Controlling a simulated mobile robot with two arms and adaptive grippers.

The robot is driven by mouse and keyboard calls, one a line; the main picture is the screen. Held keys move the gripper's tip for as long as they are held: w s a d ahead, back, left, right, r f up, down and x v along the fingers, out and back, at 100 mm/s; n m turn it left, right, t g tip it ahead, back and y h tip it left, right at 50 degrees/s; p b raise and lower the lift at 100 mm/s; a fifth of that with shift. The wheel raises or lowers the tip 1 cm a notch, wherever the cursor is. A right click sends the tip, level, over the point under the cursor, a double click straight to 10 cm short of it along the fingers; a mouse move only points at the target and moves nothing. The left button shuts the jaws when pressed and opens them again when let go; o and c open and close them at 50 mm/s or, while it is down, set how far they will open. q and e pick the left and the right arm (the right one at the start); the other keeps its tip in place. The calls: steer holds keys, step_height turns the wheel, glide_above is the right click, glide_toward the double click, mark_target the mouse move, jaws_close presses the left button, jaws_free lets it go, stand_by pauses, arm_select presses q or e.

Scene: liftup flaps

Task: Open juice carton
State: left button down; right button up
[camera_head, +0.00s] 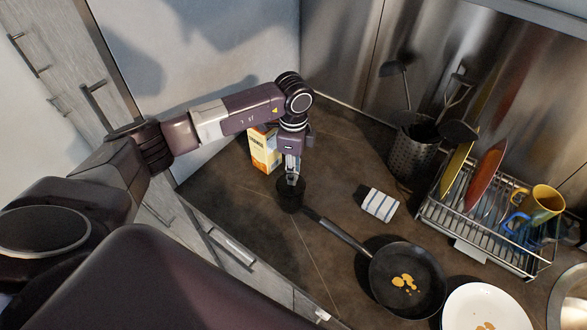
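The juice carton (265,154), white and orange with dark lettering, stands upright on the dark countertop near the grey wall panel. My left arm reaches in from the left above the counter, and its wrist covers the carton's upper right part. My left gripper (292,179) points down just in front and to the right of the carton. It seems apart from the carton. The fingers are small and dark here, so their opening is unclear. The carton's top and cap are hidden or too small to make out. My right gripper is not in view.
A dark shape (289,194) lies just below the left gripper. A frying pan (425,300) with food bits, a plate (462,310), a striped cloth (380,204), a utensil holder (411,155) and a dish rack (461,220) are to the right.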

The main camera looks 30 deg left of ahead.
arm_select(q)
steer(key=shift+f, duration=0.15)
steer(key=c, duration=1.7)
jaws_free()
